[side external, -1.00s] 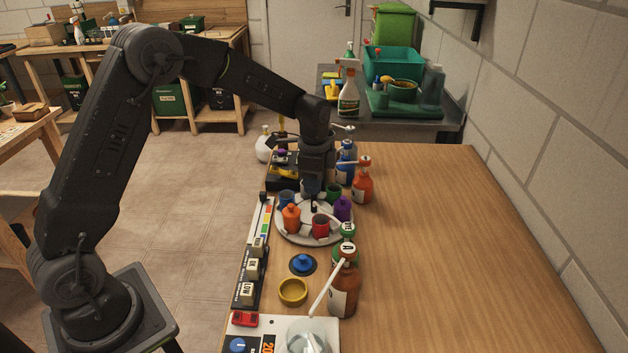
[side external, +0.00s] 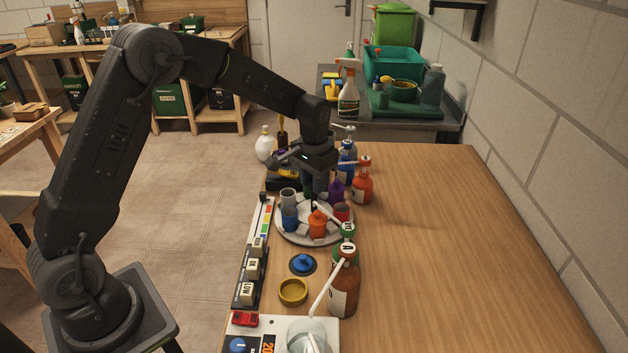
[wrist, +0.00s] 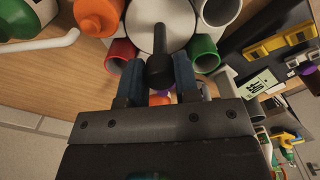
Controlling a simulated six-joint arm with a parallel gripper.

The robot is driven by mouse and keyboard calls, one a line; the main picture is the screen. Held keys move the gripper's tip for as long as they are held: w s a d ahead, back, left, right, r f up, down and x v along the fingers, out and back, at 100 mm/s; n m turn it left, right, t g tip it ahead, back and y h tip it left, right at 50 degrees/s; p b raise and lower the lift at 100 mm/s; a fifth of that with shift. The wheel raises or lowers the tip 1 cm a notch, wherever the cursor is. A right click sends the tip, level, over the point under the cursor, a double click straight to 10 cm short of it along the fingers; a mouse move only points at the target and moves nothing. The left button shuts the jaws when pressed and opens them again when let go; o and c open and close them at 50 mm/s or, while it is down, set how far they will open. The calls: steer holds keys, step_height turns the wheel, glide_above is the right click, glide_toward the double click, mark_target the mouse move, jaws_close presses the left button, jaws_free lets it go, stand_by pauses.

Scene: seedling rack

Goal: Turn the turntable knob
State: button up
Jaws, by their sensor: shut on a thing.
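The turntable (side external: 283,233) is a round pale plate on the near left of the bench. It carries a grey cup (side external: 288,197), a blue cup (side external: 290,219), an orange bottle (side external: 318,224), a red cup (side external: 342,211) and a purple bottle (side external: 336,191). My gripper (side external: 313,199) points down over its middle. In the wrist view the black knob (wrist: 159,71) stands between the two fingers of my gripper (wrist: 160,78), which are shut on it. In the side view the knob is mostly hidden by the gripper and the cups.
A large brown pump bottle (side external: 345,282) stands in front of the turntable, and an orange bottle (side external: 362,185) stands behind right. A blue knob (side external: 303,263) and a yellow dish (side external: 293,291) lie in front. The right of the bench (side external: 460,250) is clear.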

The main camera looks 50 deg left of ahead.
steer(key=n, duration=0.5)
steer(key=shift+r+n, duration=0.1)
steer(key=shift+n, duration=2.4)
steer(key=o, duration=0.9)
step_height(320, 180, up, 14)
steer(key=shift+f, duration=0.15)
